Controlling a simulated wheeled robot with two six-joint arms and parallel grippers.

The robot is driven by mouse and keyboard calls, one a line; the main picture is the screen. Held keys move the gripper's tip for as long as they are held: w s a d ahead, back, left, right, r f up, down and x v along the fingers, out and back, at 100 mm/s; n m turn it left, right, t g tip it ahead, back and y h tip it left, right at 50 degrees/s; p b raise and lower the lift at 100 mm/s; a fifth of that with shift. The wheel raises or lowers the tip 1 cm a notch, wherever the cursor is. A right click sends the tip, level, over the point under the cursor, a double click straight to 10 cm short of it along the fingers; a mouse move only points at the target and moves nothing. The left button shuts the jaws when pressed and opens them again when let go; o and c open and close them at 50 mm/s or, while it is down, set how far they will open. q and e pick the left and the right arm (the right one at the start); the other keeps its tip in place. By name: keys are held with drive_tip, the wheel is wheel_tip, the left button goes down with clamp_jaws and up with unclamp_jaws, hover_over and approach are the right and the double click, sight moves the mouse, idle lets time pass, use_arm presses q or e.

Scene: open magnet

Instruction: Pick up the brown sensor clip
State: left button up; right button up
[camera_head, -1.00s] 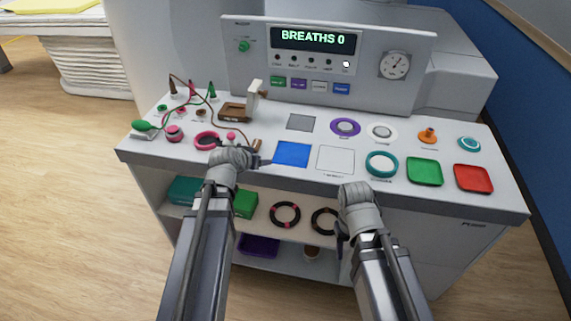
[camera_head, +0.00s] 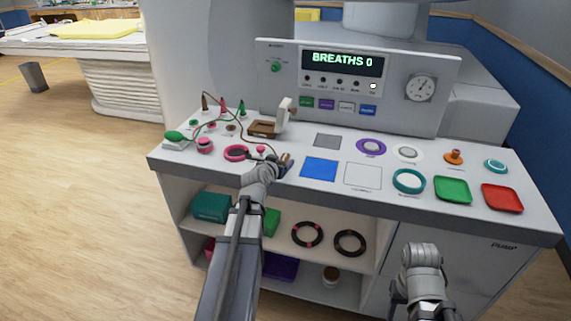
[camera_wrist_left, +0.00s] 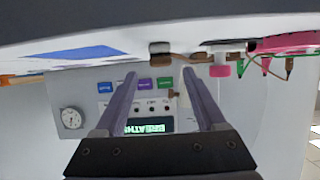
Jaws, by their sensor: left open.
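The brown sensor clip (camera_head: 287,158) lies near the front edge of the console top, on the end of a thin brown cable. In the left wrist view, which is upside down, a small brown and grey piece that looks like the clip (camera_wrist_left: 160,48) sits ahead of the fingertips, roughly centred between them. My left gripper (camera_head: 283,168) is at the clip in the head view and partly overlaps it. Its fingers (camera_wrist_left: 159,74) are apart with nothing seen between them. My right gripper (camera_head: 398,293) hangs low in front of the cabinet; its fingers are unclear.
A pink ring (camera_head: 236,153) and a blue square (camera_head: 319,169) flank the clip. A brown tray (camera_head: 262,129) stands behind it. The cable runs to coloured plugs at the left. A teal ring (camera_head: 409,181), green tray (camera_head: 453,190) and red tray (camera_head: 502,198) are further right.

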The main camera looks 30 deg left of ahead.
sight(284, 159)
use_arm(q)
drive_tip(key=shift+b+x, duration=1.1)
drive_tip(key=shift+x, duration=1.55)
drive_tip(key=shift+s, duration=0.1)
drive_tip(key=shift+c, duration=0.2)
clamp_jaws()
